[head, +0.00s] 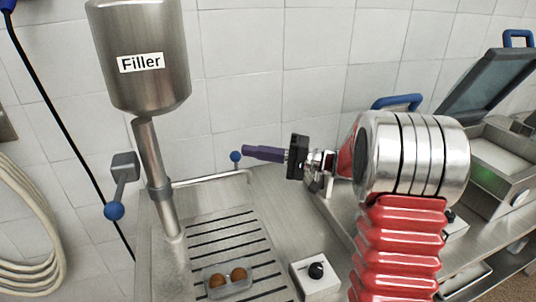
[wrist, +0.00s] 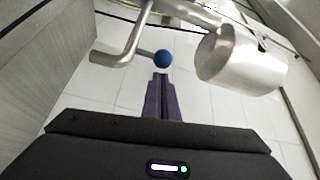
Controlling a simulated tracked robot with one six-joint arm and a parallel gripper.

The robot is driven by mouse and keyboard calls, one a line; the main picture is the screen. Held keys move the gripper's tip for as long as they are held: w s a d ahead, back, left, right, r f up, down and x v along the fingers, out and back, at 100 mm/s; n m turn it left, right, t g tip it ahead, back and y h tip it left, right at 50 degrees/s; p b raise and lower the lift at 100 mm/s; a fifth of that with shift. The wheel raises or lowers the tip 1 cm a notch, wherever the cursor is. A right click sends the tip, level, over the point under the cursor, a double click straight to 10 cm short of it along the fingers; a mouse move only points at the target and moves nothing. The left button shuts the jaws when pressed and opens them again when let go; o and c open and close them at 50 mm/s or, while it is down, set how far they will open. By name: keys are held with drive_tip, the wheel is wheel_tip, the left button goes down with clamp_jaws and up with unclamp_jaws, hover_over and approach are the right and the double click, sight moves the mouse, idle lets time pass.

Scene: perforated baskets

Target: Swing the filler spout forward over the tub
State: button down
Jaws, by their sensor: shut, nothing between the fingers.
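The filler has a steel hopper (head: 140,55) on an upright column. Its thin bent spout (head: 205,179) runs right from the column, above the back of the slotted drain; it also shows in the wrist view (wrist: 132,38). A blue ball knob (head: 235,156) sits by the spout; it also shows in the wrist view (wrist: 163,58). My gripper (head: 246,152) is shut and empty, its purple fingertips pointing left close to this knob. In the wrist view the knob is just beyond the fingertips (wrist: 162,77); contact is unclear. The clear tub (head: 229,290), holding two brown round items, is on the drain, forward of the spout.
A grey lever with another blue ball (head: 114,210) sticks out left of the column. A white control box (head: 314,277) with a black knob stands right of the tub. A machine with an open lid (head: 485,80) is at the right. The drain (head: 215,230) behind the tub is clear.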

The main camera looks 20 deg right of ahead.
drive_tip(key=shift+x, duration=1.15)
drive_tip(key=shift+s, duration=0.1)
